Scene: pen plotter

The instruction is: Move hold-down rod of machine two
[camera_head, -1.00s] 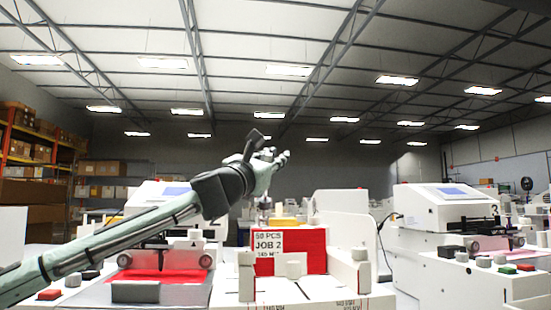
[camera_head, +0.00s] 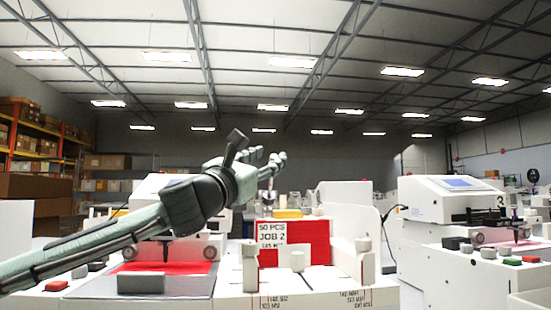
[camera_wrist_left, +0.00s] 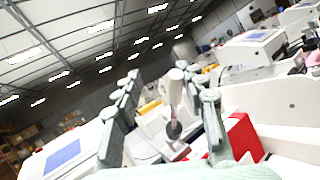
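My left gripper (camera_head: 268,158) reaches in from the left on a pale green arm, above the bench and pointing away from me. In the left wrist view its two fingers (camera_wrist_left: 163,105) stand apart. A pale rod-like knob with a dark lower end (camera_wrist_left: 174,100) shows between them; I cannot tell whether they touch it, or whether it is the hold-down rod. A white machine with a red bed (camera_head: 160,267) is at the front left, partly behind my arm. Another white machine (camera_head: 450,208), apparently marked 3, stands at the right. No machine is readably marked two. My right gripper is not in view.
A red block behind a "50 PCS JOB 2" sign (camera_head: 272,235) stands on a white bench, between white posts. A yellow item (camera_head: 288,213) lies behind it. A grey block (camera_head: 141,283) sits before the left machine. The air above the bench is free.

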